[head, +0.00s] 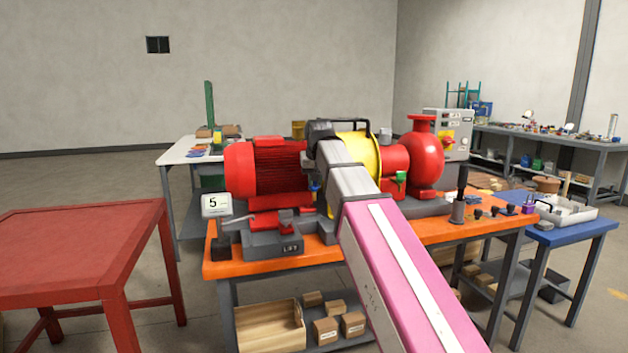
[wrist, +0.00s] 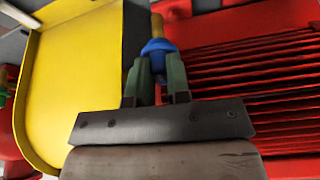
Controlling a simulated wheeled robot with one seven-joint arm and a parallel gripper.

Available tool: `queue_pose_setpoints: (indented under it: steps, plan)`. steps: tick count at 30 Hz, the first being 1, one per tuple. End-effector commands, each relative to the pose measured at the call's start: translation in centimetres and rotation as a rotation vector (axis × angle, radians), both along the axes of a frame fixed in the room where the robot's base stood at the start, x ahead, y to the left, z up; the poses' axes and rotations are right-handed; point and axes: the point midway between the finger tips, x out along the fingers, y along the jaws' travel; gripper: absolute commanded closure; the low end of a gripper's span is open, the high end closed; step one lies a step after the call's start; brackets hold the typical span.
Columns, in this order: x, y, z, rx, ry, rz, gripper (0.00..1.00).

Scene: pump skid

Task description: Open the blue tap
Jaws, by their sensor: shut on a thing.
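The blue tap (wrist: 157,46) shows in the wrist view with a yellow-brown stem at its top, between the yellow guard (wrist: 80,70) and the red finned motor (wrist: 240,80). My gripper (wrist: 158,68) is shut on it, with one greenish finger on each side of the blue body. In the head view, a small bit of the blue tap (head: 315,186) shows beside my arm. My arm hides most of it and my gripper there. How far the tap is turned cannot be told.
A green tap (head: 401,178) sits by the red pump (head: 424,155), right of my arm. The skid stands on an orange table (head: 225,270) with a display reading 5 (head: 214,204) at its left. A red table (head: 80,250) is at left, a blue one (head: 590,228) at right.

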Motion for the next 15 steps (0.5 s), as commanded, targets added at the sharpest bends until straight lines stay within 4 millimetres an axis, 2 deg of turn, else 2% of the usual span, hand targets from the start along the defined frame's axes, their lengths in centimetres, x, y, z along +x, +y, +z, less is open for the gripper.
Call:
queue_pose_setpoints:
  steps: [6,15]
  plan:
    - [0.03,-0.2,0.0,0.001,0.0,0.121,1.0]
    - [0.03,-0.18,0.01,0.0,-0.001,0.137,1.0]
